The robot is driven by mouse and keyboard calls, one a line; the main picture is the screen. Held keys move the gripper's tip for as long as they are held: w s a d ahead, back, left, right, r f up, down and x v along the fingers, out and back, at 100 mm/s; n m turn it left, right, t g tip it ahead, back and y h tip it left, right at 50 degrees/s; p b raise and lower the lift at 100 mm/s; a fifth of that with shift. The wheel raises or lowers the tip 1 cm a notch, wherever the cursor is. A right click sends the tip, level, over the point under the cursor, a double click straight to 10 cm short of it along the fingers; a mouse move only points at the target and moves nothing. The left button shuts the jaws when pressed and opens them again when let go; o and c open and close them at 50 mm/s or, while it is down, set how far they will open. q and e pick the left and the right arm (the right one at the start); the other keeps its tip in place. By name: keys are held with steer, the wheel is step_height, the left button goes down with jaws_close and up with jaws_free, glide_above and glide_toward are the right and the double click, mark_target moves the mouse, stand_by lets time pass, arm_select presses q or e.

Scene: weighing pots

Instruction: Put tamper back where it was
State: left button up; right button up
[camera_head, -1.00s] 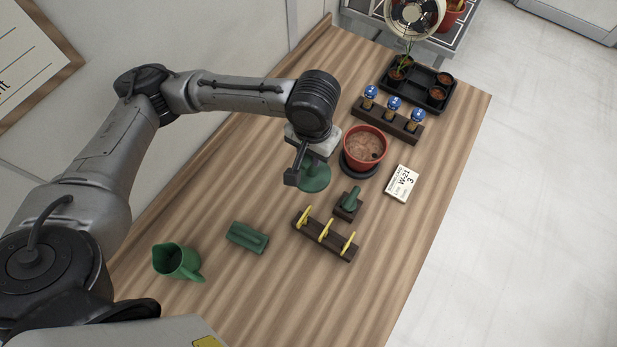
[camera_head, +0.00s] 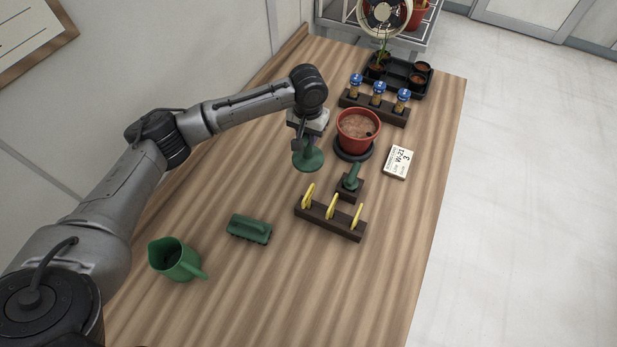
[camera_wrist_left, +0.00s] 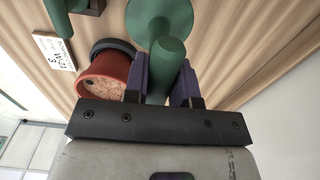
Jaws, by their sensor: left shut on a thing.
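The green tamper (camera_head: 308,160) has a round disc and an upright handle. My left gripper (camera_head: 303,138) is shut on its handle, with the disc below. In the left wrist view the handle of the tamper (camera_wrist_left: 166,62) sits between the two fingers of the gripper (camera_wrist_left: 162,88), and the disc shows beyond it. The tamper is left of the red pot (camera_head: 359,128), apart from it. I cannot tell whether the disc touches the wooden table (camera_head: 270,290). My right gripper is out of view.
The soil-filled red pot stands on a dark round base (camera_head: 353,153). Near it are a white card (camera_head: 399,162), a green tool in a dark block (camera_head: 349,187), a yellow-tag rack (camera_head: 330,222) and a vial rack (camera_head: 374,112). A green brush (camera_head: 249,229) and jug (camera_head: 176,259) stand left.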

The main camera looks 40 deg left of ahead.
mark_target(307, 158)
arm_select(q)
steer(key=shift+w+f, duration=0.15)
steer(key=shift+f, duration=0.2)
steer(key=f, duration=0.2)
steer(key=f+b, duration=0.1)
steer(key=shift+s+f, duration=0.3)
steer(key=shift+f, duration=0.1)
steer(key=shift+w+f, duration=0.1)
steer(key=shift+f, duration=0.4)
step_height(307, 158, down, 4)
steer(key=shift+f+b, duration=0.25)
steer(key=shift+b, duration=0.4)
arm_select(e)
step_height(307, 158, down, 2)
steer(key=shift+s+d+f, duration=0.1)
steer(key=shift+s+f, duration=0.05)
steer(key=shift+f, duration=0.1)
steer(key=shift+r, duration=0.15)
arm_select(q)
steer(key=o, duration=0.9)
steer(key=shift+f, duration=0.1)
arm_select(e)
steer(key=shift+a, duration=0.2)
